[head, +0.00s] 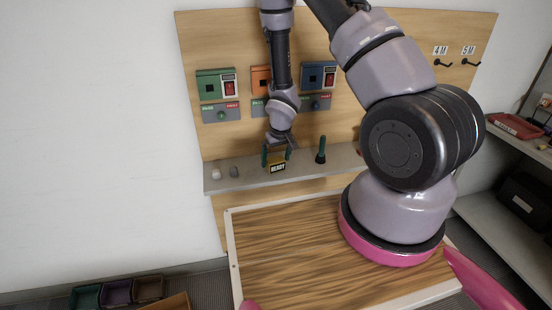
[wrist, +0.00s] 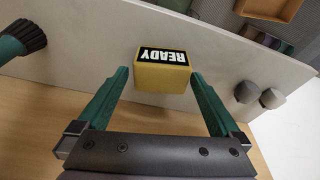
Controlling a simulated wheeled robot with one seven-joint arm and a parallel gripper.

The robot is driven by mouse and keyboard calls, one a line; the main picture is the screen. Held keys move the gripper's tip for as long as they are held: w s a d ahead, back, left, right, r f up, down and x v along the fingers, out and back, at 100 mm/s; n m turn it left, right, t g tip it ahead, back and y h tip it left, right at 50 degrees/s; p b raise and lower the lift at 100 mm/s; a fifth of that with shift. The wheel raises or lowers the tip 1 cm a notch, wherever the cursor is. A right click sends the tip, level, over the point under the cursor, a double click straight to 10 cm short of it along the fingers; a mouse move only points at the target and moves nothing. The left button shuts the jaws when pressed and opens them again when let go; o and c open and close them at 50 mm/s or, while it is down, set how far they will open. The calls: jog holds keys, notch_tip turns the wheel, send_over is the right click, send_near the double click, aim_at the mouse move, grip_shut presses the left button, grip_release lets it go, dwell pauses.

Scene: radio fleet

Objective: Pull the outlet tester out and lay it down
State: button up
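A yellow block with a black READY label (head: 277,168) is at the shelf below the panels; it also shows in the wrist view (wrist: 162,76). My gripper (head: 277,154) is over the shelf by this block. In the wrist view its two green fingers (wrist: 160,76) are spread, one on each side of the block, with a small gap on both sides. Nothing is held. I cannot tell for sure which thing is the outlet tester; none is plainly recognisable. My arm partly hides the orange panel (head: 261,77).
A green panel (head: 208,85) and a blue panel (head: 313,77) are on the wooden board. On the shelf (head: 248,178) are a dark green-handled brush-like tool (head: 320,151) and two small grey knobs (head: 233,171). The wooden tabletop (head: 290,245) below is clear.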

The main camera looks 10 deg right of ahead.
jog(key=shift+r, duration=0.1)
jog(key=v, duration=1)
jog(key=shift+r, duration=0.35)
jog(key=shift+d, duration=0.1)
jog(key=s+d+r+m+t, duration=0.1)
jog(key=d+r+m, duration=0.15)
jog(key=r, duration=0.85)
jog(key=s+d+r+m+t, duration=0.1)
jog(key=d+r, duration=0.2)
jog(key=r, duration=0.8)
jog(key=s+r+m+t+y, duration=0.1)
jog(key=s+r+m+t, duration=0.1)
jog(key=s+r, duration=1.4)
jog(key=shift+s+a+r+m+t+y, duration=0.2)
jog(key=shift+s+r+m+t+y, duration=0.2)
jog(key=shift+s, duration=0.2)
